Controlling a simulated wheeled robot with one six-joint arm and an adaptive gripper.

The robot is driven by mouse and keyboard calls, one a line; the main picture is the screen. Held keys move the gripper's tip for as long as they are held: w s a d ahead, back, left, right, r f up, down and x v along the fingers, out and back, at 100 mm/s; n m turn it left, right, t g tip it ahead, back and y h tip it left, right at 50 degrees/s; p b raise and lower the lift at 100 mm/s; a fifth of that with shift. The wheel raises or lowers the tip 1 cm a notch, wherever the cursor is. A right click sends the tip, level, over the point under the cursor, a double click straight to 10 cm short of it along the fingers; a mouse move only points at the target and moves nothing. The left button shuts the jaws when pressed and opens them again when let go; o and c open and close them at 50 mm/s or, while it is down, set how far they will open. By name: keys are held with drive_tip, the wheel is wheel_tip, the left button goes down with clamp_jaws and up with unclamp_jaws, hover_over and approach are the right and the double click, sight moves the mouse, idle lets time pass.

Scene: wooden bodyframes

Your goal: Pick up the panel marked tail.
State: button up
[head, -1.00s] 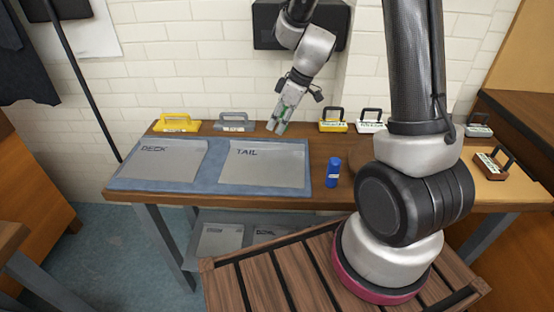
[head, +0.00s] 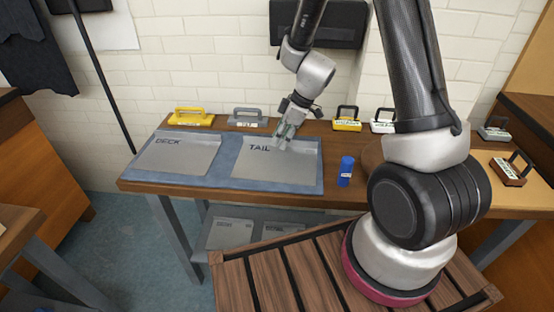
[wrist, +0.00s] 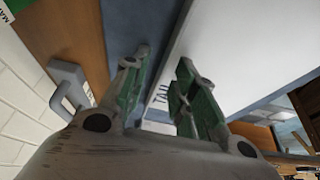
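The panel marked TAIL (head: 277,167) is a flat grey sheet lying on the right part of a blue mat (head: 228,164) on the workbench. In the wrist view, the TAIL panel (wrist: 235,55) fills the upper right, with its lettering close to the fingers. My gripper (head: 284,137) is over the panel's far edge, above the lettering. In the wrist view my gripper (wrist: 160,85) has its two green-padded fingers apart with nothing between them. I cannot tell whether a fingertip touches the panel.
The panel marked DECK (head: 178,154) lies left on the mat. Yellow (head: 190,117) and grey (head: 247,119) handled blocks stand behind the mat. A blue bottle (head: 346,171) stands right of it. More handled blocks, including a yellow one (head: 347,120), line the bench's back right.

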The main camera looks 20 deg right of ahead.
clamp_jaws()
